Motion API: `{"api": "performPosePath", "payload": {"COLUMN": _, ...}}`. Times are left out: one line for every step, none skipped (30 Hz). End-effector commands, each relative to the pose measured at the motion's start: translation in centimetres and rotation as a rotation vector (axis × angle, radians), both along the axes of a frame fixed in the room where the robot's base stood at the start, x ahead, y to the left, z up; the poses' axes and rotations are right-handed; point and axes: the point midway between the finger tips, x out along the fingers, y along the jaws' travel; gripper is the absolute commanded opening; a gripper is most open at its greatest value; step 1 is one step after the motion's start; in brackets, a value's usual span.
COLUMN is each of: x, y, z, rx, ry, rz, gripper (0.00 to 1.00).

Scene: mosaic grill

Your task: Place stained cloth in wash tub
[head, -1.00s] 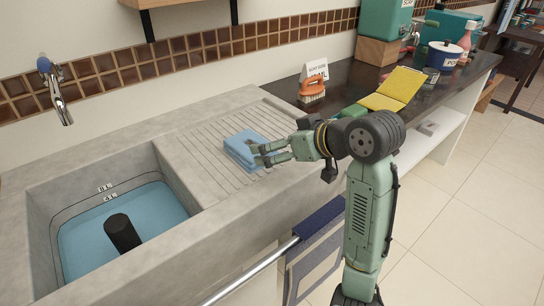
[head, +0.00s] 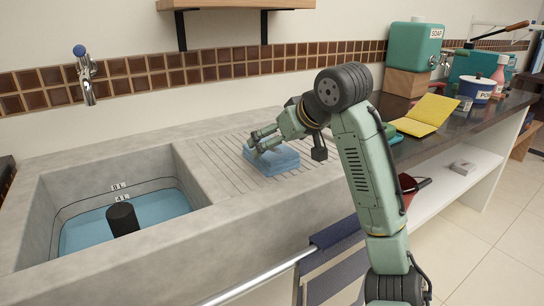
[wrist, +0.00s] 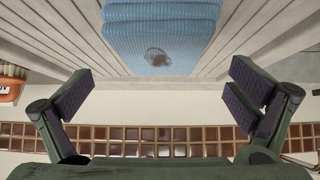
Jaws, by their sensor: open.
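A folded blue cloth (head: 278,162) lies on the ribbed drainboard right of the basin. In the wrist view the stacked cloth (wrist: 160,30) shows a grey-brown stain on its near edge. My gripper (head: 256,143) is open and empty, tilted down over the cloth's back left part in the head view. In the wrist view the two fingers (wrist: 163,88) are spread wide, with the cloth beyond them and nothing between them. I cannot tell whether a fingertip touches the cloth. The wash tub (head: 190,178) is the stone basin at left, holding blue water and a dark upright cylinder.
The tub's stone rim divides it from the drainboard (head: 215,160). A towel hangs on the front rail (head: 260,277). An orange brush (wrist: 10,88) shows in the wrist view.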

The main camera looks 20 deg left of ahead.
Motion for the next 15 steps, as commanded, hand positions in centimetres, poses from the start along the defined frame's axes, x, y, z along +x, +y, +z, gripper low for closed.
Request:
{"api": "performPosePath", "payload": {"x": 0.1, "y": 0.2, "z": -0.2, "rx": 0.000, "ry": 0.000, "rz": 0.000, "gripper": 1.00}}
{"api": "performPosePath", "payload": {"x": 0.2, "y": 0.3, "z": -0.4, "rx": 0.000, "ry": 0.001, "rz": -0.001, "gripper": 1.00}}
{"api": "performPosePath", "payload": {"x": 0.4, "y": 0.5, "z": -0.7, "rx": -0.002, "ry": 0.001, "rz": 0.000, "gripper": 1.00}}
{"api": "performPosePath", "payload": {"x": 0.5, "y": 0.8, "z": -1.0, "rx": -0.002, "ry": 0.002, "rz": 0.001, "gripper": 1.00}}
{"api": "performPosePath", "payload": {"x": 0.7, "y": 1.0, "z": -1.3, "rx": -0.001, "ry": 0.002, "rz": 0.001, "gripper": 1.00}}
{"api": "performPosePath", "payload": {"x": 1.0, "y": 1.4, "z": -1.8, "rx": -0.001, "ry": 0.003, "rz": 0.000, "gripper": 1.00}}
{"api": "performPosePath", "payload": {"x": 1.2, "y": 1.7, "z": -2.1, "rx": -0.001, "ry": 0.003, "rz": 0.000, "gripper": 1.00}}
{"api": "performPosePath", "payload": {"x": 1.4, "y": 1.9, "z": -2.4, "rx": -0.001, "ry": 0.002, "rz": 0.000, "gripper": 1.00}}
{"api": "performPosePath", "payload": {"x": 1.6, "y": 2.3, "z": -2.8, "rx": -0.001, "ry": 0.002, "rz": -0.001, "gripper": 1.00}}
{"api": "performPosePath", "payload": {"x": 1.8, "y": 2.5, "z": -3.1, "rx": -0.001, "ry": 0.002, "rz": 0.001, "gripper": 1.00}}
{"api": "performPosePath", "payload": {"x": 1.9, "y": 2.7, "z": -3.3, "rx": -0.001, "ry": 0.001, "rz": 0.001, "gripper": 1.00}}
{"api": "performPosePath", "payload": {"x": 2.1, "y": 2.9, "z": -3.5, "rx": -0.001, "ry": 0.001, "rz": 0.001, "gripper": 1.00}}
{"api": "performPosePath", "payload": {"x": 2.1, "y": 3.0, "z": -3.6, "rx": -0.001, "ry": 0.000, "rz": 0.002, "gripper": 1.00}}
{"api": "performPosePath", "payload": {"x": 2.2, "y": 3.0, "z": -3.7, "rx": -0.001, "ry": -0.001, "rz": 0.001, "gripper": 1.00}}
{"api": "performPosePath", "payload": {"x": 2.2, "y": 3.1, "z": -3.8, "rx": -0.001, "ry": -0.001, "rz": 0.001, "gripper": 1.00}}
